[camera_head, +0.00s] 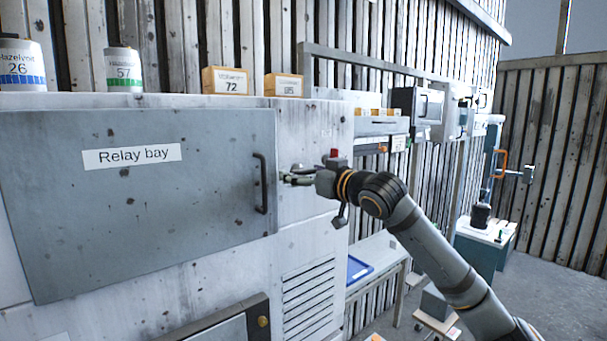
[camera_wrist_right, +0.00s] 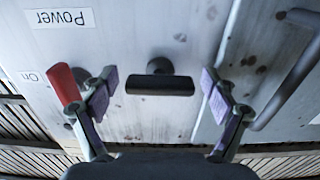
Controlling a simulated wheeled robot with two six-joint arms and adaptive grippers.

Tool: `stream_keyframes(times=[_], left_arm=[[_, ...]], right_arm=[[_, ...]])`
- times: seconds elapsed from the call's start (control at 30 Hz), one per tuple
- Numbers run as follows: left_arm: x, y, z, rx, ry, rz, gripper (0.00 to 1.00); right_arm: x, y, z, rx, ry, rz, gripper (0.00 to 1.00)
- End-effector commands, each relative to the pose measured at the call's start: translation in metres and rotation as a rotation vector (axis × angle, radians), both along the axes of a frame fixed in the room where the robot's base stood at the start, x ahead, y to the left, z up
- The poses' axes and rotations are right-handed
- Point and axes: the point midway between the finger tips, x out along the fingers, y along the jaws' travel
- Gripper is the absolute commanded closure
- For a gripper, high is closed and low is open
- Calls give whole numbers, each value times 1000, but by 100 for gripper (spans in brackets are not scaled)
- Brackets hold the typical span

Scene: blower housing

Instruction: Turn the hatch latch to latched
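The hatch latch (camera_wrist_right: 160,85) is a dark bar handle on a round hub, on the pale cabinet face beside the hatch edge. Its bar lies level across the wrist picture. The grey hatch (camera_head: 200,215), labelled "Relay bay", looks closed in the head view. My right gripper (camera_head: 288,178) is up against the cabinet just right of the hatch handle, hiding the latch there. In the wrist view my right gripper (camera_wrist_right: 158,79) is open, one purple-padded finger on each side of the latch bar with gaps between. My left gripper is out of view.
A dark hatch handle (camera_head: 262,183) stands out close by. A red-handled lever (camera_wrist_right: 63,87) is next to one finger, near "Power" (camera_wrist_right: 60,18) and "On" labels. Boxes (camera_head: 225,80) and canisters (camera_head: 123,70) stand on the cabinet top. A table with a blue tray (camera_head: 358,268) is to the right.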

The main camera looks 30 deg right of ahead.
Motion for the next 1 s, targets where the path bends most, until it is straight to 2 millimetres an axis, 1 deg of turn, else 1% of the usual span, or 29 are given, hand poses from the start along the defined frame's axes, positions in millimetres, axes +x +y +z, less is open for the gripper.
stream_keyframes(times=[0.23, 0.33, 0.47, 0.6, 0.73, 0.8, 0.9, 1.0], left_arm=[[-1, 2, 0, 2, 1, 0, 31], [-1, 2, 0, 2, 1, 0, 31], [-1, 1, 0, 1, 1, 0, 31], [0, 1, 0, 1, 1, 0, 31], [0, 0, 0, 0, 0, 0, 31], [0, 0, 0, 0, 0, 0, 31], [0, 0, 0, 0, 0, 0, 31], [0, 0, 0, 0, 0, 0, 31]], right_arm=[[0, 0, 1, 2, 0, 0, 13], [0, 0, 8, 5, -3, -1, 13], [0, 2, 30, 9, -6, 5, 13], [0, 1, 59, 7, -7, 4, 13], [0, 1, 81, 4, -5, 4, 13], [0, 0, 90, 4, -4, 2, 13], [0, 0, 98, 2, -2, 1, 13], [0, 0, 100, 1, 1, 1, 13]])
